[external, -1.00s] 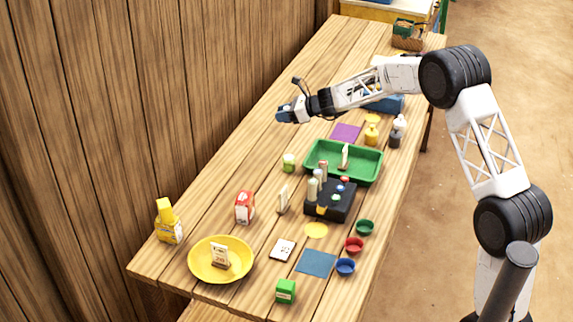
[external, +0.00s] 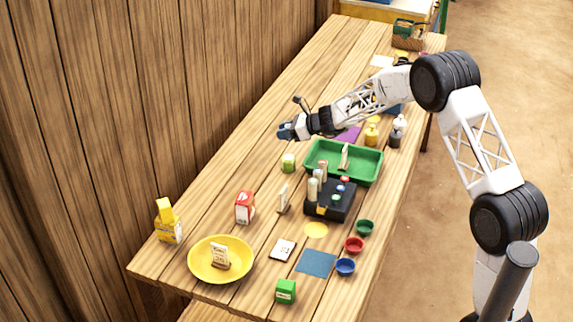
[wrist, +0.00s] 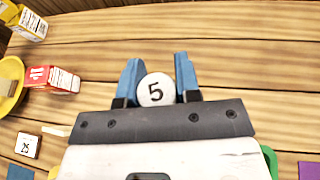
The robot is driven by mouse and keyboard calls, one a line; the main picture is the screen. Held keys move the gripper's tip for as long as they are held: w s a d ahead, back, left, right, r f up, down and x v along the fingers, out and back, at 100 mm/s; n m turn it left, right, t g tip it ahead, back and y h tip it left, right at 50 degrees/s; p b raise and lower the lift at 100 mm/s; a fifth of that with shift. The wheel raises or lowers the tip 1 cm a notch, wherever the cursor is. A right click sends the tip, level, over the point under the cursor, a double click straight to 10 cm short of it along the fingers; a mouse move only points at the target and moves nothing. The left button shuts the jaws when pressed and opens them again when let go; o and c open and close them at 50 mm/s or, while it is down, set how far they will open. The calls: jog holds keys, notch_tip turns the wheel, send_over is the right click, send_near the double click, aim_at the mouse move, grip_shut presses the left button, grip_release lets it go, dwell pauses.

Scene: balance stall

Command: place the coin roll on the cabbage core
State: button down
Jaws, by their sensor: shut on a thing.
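My gripper (external: 288,132) is shut on a round white-ended thing marked "5", which I take to be the coin roll (wrist: 156,90). In the wrist view it sits between the two blue fingertips, with only its end face showing. In the external view the fingers hide it. A short pale-green block with a light top, likely the cabbage core (external: 288,163), stands on the table left of the green tray. My gripper is above it in the external picture, apart from it. In the wrist view I cannot see this block.
The green tray (external: 318,173) and a black box (external: 343,212) holding several cylinders stand close by. A red-and-white carton (external: 245,207), a small upright card (external: 283,199) and a yellow bowl (external: 205,273) are nearer the front. The wooden wall runs along the left.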

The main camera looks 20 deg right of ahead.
aim_at(285, 157)
jog(key=shift+f, duration=1.9)
jog(key=shift+f, duration=1.9)
jog(key=shift+f, duration=0.15)
jog(key=c, duration=0.8)
grip_release()
jog(key=shift+s+d+r, duration=0.1)
jog(key=shift+r, duration=0.1)
jog(key=shift+s+d+r, duration=0.25)
jog(key=shift+s+d, duration=0.05)
jog(key=shift+d, duration=0.2)
jog(key=v, duration=1)
jog(key=shift+s+d, duration=0.1)
jog(key=shift+s, duration=0.15)
